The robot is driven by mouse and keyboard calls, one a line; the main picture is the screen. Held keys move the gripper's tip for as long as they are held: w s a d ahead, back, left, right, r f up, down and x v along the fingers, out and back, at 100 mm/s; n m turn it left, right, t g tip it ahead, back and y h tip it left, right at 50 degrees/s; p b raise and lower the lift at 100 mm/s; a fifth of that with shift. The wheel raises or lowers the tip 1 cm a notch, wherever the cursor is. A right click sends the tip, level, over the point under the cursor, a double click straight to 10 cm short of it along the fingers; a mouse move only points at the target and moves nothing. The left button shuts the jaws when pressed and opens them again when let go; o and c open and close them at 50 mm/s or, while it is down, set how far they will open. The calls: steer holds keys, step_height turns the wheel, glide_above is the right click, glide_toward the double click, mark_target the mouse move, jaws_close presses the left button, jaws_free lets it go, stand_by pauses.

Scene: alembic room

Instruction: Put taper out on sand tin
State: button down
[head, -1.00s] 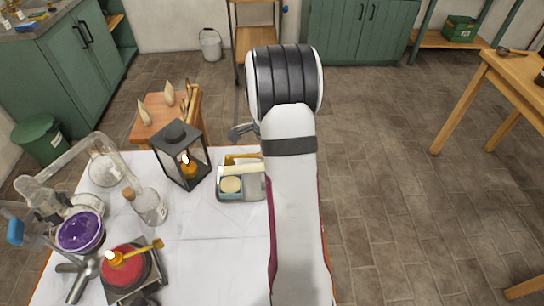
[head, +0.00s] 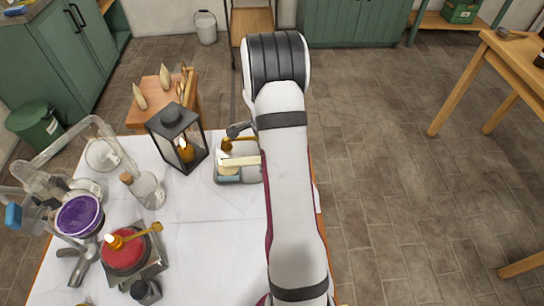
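The sand tin (head: 228,181) is a small grey tray on the white-covered table, partly hidden by my arm. A pale round patch and a bluish patch show inside it. A grey part of my gripper (head: 239,130) sticks out left of my arm, behind the tin.
A black lantern (head: 176,138) with a lit candle stands left of the tin. A corked flask (head: 145,192), glass tubing, a purple bowl (head: 79,215) and a red dish (head: 124,252) crowd the table's left side. The cloth before the tin is clear.

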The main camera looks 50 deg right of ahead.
steer(key=shift+f, duration=0.25)
steer(key=c, duration=0.6)
jaws_free()
step_height(320, 180, up, 16)
steer(key=w+a, duration=0.1)
steer(key=shift+a+f, duration=0.15)
steer(key=shift+w, duration=0.1)
stand_by(0.6)
